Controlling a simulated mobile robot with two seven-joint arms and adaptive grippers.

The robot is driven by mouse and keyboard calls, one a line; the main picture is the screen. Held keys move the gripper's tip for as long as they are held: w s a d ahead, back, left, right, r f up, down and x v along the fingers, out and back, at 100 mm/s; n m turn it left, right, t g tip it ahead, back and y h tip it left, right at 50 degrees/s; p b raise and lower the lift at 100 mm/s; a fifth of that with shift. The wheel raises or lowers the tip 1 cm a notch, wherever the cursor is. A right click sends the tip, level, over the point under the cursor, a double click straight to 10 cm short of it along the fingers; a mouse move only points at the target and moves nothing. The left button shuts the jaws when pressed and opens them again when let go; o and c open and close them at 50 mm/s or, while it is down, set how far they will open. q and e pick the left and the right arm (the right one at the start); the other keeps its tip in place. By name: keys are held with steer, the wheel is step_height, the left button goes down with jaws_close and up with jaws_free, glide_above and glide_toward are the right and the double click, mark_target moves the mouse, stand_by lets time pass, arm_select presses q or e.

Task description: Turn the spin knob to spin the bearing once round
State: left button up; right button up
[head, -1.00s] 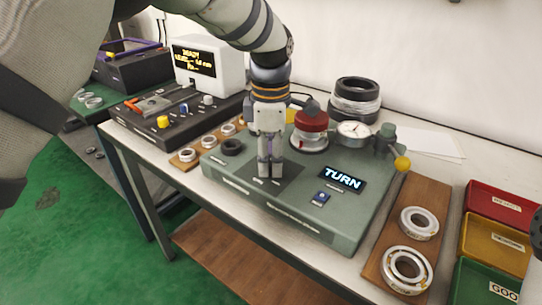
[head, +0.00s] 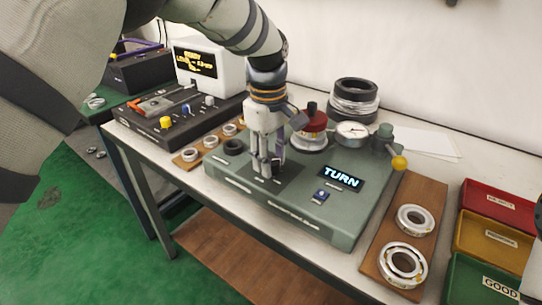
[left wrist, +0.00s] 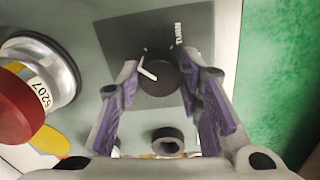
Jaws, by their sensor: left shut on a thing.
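The spin knob (left wrist: 158,76) is a black round knob with a white pointer line, set on a dark plate marked TURN. The purple-padded fingers of my left gripper (left wrist: 160,95) are on both sides of it, shut on it. In the head view my left gripper (head: 268,168) points down at the green test machine (head: 300,220) and hides the knob. A red-capped bearing spindle (head: 313,128) stands behind; in the left wrist view its red cap (left wrist: 22,108) and a 6207 label show at left. The machine's display (head: 341,178) reads TURN.
A dial gauge (head: 352,131) and a yellow-knobbed lever (head: 399,163) stand at the machine's right. A wooden board (head: 424,195) holds two bearings. Red, yellow and green bins (head: 497,235) are at far right. A black console (head: 185,125) stands left.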

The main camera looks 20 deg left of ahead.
arm_select(q)
steer(key=m, duration=0.4)
steer(key=shift+m, duration=0.3)
steer(key=m, duration=0.3)
steer(key=shift+a+m, duration=0.1)
steer(key=shift+m, duration=0.3)
steer(key=m, duration=0.3)
steer(key=shift+g, duration=0.3)
steer(key=shift+a+m, duration=0.15)
steer(key=shift+m, duration=1.95)
arm_select(e)
steer(key=shift+s+f, duration=0.3)
arm_select(q)
steer(key=o, duration=1.2)
